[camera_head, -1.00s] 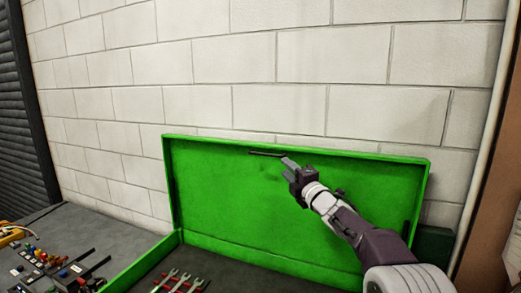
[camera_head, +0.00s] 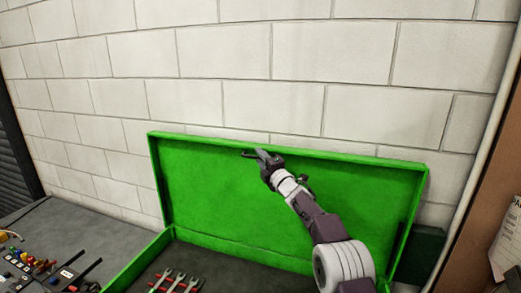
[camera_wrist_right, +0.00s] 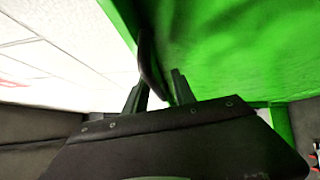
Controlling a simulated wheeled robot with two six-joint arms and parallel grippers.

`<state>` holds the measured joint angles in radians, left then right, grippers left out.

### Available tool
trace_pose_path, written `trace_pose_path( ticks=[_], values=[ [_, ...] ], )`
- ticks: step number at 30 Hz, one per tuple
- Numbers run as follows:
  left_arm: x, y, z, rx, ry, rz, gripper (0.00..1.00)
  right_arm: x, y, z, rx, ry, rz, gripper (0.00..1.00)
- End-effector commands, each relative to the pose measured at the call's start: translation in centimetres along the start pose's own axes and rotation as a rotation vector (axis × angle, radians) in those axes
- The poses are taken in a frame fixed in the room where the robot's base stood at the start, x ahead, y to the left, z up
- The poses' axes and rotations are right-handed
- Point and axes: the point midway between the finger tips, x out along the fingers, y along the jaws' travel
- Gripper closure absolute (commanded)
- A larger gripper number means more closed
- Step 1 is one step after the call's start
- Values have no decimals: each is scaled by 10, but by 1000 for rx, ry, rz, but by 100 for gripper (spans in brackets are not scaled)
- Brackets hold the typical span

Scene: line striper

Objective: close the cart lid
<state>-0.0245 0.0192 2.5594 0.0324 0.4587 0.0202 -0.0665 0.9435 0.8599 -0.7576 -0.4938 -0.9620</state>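The green cart lid (camera_head: 210,195) stands open, upright in front of the block wall, and fills the upper right of the wrist view (camera_wrist_right: 235,45). A dark bar handle (camera_head: 248,153) sits near its top edge. My right gripper (camera_head: 260,156) is at this handle. In the right wrist view the handle (camera_wrist_right: 147,62) runs between the fingers of my right gripper (camera_wrist_right: 158,92), with a gap showing, so they look open around it.
The open green cart box (camera_head: 140,266) holds several red-handled wrenches (camera_head: 175,281). Small coloured parts (camera_head: 42,266) lie on the grey surface (camera_head: 75,230) at left. A white block wall (camera_head: 250,60) is close behind the lid. A brown board with paper (camera_head: 508,235) stands at right.

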Motion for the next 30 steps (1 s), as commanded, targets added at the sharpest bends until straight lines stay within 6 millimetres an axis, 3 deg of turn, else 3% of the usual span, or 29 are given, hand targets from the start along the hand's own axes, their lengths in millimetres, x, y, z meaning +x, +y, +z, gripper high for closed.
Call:
trace_pose_path(
  ticks=[8,12,30],
  values=[
    [-2,0,0,0,-1,0,100,2,-1,0,0,0,0,68],
    [-2,0,0,0,-1,0,100,2,-1,0,0,0,0,100],
    [-2,0,0,0,0,0,100,2,-2,0,0,0,-1,100]
  ],
)
